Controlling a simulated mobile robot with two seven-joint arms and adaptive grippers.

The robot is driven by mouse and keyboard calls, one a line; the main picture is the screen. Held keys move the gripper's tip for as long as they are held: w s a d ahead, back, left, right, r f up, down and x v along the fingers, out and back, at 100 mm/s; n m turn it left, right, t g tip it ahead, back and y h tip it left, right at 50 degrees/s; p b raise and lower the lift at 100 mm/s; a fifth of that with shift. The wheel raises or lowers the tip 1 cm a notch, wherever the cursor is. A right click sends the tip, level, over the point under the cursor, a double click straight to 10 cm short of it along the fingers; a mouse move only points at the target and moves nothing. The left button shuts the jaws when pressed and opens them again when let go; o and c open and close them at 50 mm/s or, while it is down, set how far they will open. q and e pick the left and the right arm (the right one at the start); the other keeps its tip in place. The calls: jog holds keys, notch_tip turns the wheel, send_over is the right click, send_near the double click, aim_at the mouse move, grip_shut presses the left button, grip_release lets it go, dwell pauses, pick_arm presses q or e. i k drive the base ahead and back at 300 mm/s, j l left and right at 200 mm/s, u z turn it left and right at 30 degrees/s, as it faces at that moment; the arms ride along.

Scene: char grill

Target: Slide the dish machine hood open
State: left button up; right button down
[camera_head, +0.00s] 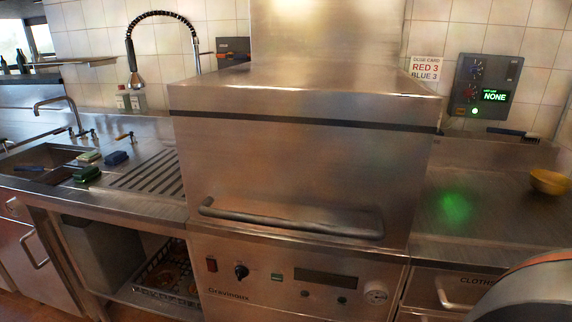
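The dish machine hood (300,165) is a large steel box in the middle of the head view. It is down, its lower edge meeting the front panel of the machine. A grey bar handle (290,220) runs across the low front of the hood. Nothing touches the handle. Neither of my grippers shows in this view. A rounded grey and dark shape at the lower right corner is close to the camera, and I cannot tell its details.
The machine's control panel (290,283) is below the hood. At left are a sink (45,160) with a tap, coloured sponges (88,173) and a ribbed drainboard (148,177). At right, the steel counter (480,205) is mostly clear, with a yellow bowl (549,181) at its edge.

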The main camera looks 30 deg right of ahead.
aim_at(330, 152)
jog(key=z, duration=1.05)
